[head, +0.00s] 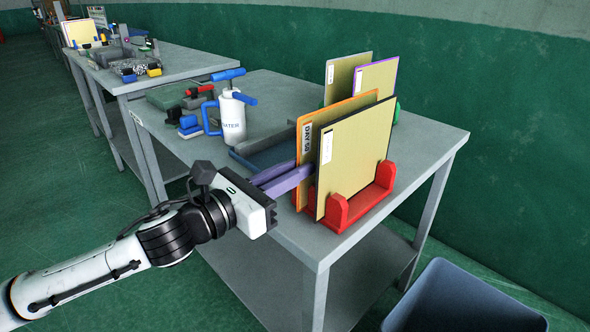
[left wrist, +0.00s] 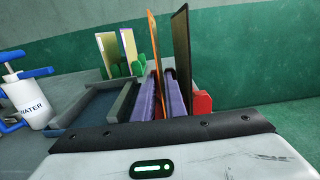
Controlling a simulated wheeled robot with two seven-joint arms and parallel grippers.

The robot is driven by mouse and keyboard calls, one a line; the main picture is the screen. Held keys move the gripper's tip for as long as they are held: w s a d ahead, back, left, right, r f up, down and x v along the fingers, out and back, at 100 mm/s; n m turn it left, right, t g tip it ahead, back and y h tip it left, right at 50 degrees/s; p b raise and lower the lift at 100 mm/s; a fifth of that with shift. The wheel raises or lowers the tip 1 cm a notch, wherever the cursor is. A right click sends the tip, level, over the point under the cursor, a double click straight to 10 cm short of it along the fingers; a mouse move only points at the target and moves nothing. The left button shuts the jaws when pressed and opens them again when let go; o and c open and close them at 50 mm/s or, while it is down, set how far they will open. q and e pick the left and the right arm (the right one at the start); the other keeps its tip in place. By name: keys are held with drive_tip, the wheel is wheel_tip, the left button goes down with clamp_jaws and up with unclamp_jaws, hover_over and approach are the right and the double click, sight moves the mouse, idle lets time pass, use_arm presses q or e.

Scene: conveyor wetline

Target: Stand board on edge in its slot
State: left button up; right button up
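A tan board with an orange edge and a white label (head: 306,150) stands on edge at the red rack (head: 338,212); it also shows in the left wrist view (left wrist: 153,38). Beside it, a tan board with a dark edge (head: 355,150) stands in the same rack, nearer the table's front. My left gripper (head: 305,174) has its purple fingers on either side of the orange-edged board, with little gap, and appears shut on it. One finger lies between the two boards. The orange-edged board's lower edge is partly hidden, so its seating cannot be told. My right gripper is not in view.
Two more boards (head: 375,77) stand in a green rack behind. A grey tray (head: 262,156) and a white water jug (head: 232,118) are left of the boards. A blue-grey bin (head: 465,300) stands on the floor at right. The table's front corner is clear.

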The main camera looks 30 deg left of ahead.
use_arm(q)
drive_tip(key=shift+b+v, duration=0.95)
drive_tip(key=shift+v, duration=1.3)
drive_tip(key=shift+f, duration=0.1)
drive_tip(key=shift+o, duration=0.4)
drive_tip(key=o, duration=0.5)
